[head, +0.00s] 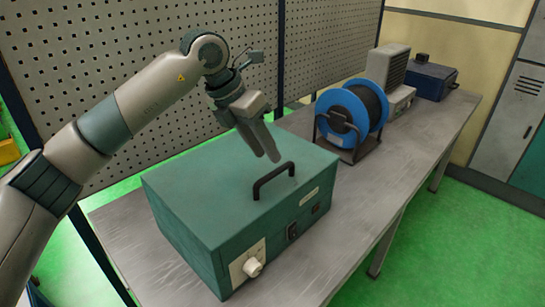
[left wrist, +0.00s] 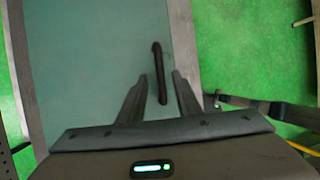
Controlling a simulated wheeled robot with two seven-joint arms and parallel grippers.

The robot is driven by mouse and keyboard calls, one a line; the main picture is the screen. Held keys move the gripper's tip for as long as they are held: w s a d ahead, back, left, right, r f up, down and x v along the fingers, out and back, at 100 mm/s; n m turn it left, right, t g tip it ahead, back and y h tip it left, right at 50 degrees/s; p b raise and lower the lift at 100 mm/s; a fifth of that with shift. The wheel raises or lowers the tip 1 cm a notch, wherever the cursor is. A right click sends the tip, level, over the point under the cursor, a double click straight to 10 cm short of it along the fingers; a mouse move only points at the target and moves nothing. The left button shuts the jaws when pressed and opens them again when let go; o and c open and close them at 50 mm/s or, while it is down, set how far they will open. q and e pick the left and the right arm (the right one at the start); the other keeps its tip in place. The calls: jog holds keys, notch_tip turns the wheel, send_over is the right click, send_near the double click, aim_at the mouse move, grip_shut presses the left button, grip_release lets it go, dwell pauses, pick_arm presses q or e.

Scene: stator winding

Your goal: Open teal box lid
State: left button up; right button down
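The teal box (head: 210,235) stands on the grey workbench with its lid (head: 222,185) closed. A black handle (head: 273,181) rises from the lid's top; it also shows in the left wrist view (left wrist: 158,70). My left gripper (head: 270,158) is above the lid, close to the handle, with its fingers pointing down. In the left wrist view my left gripper (left wrist: 157,82) has its fingers apart, and the near end of the handle appears between them. I cannot tell whether the fingers touch the handle. My right gripper is not in view.
A blue cable spool (head: 352,115) on a stand is behind the box to the right. A grey-beige unit (head: 388,68) and a dark blue case (head: 430,79) stand farther along the workbench (head: 420,130). A perforated panel (head: 110,70) runs along the bench's back. Bare bench lies right of the box.

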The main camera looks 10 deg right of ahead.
aim_at(277, 169)
pick_arm(q)
jog(key=shift+p+x, duration=0.7)
jog(key=shift+x, duration=1.9)
grip_shut()
